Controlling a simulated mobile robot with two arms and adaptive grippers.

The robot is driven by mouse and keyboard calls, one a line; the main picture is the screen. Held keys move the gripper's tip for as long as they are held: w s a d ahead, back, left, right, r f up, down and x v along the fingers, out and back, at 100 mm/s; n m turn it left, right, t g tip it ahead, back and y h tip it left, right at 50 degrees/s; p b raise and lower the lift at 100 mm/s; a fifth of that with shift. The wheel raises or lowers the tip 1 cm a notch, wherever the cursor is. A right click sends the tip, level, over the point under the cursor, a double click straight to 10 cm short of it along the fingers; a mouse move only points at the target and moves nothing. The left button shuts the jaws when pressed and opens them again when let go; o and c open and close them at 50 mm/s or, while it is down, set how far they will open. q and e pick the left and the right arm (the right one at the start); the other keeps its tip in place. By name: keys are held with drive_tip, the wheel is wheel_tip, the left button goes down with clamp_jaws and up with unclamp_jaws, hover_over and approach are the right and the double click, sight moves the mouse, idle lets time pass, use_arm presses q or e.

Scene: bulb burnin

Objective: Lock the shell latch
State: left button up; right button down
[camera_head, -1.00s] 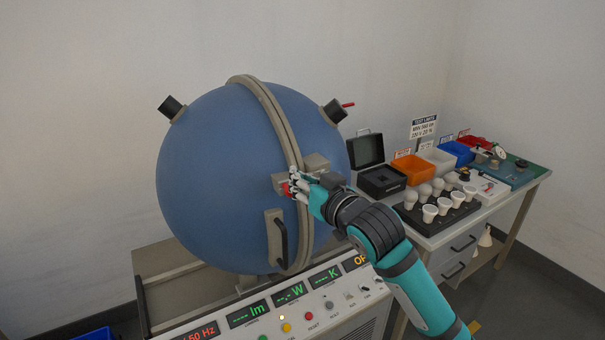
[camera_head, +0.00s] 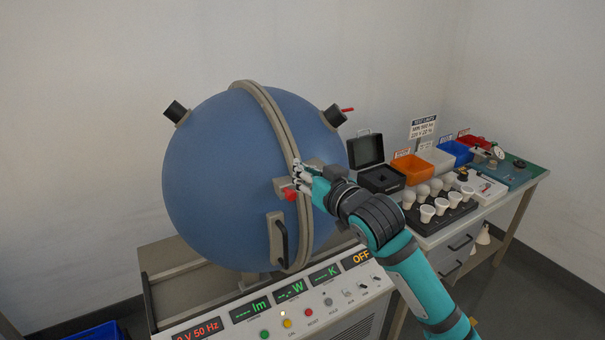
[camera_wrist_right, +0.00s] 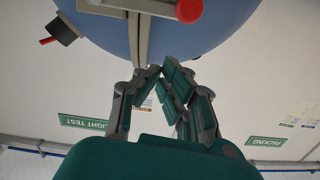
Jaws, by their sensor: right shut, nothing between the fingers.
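The blue sphere (camera_head: 225,170) stands closed, with a grey rim band (camera_head: 272,115) around its seam. The shell latch is a grey piece on the band with a red knob (camera_head: 290,195); the knob also shows at the top of the wrist view (camera_wrist_right: 189,10). A black handle (camera_head: 283,240) sits on a grey plate below it. My right gripper (camera_head: 299,176) is shut and empty, just above the red knob. In the wrist view its fingertips (camera_wrist_right: 152,75) are apart from the knob. My left gripper is not in view.
A control console (camera_head: 290,312) with displays and buttons lies below the sphere. On the right a bench (camera_head: 497,207) carries a black case (camera_head: 381,180), an orange bin (camera_head: 412,170), a blue bin (camera_head: 457,152) and a dark tray with several bulbs (camera_head: 426,213).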

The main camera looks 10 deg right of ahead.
use_arm(q)
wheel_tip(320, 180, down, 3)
drive_tip(key=b, duration=0.4)
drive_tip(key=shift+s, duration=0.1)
use_arm(e)
drive_tip(key=v, duration=1)
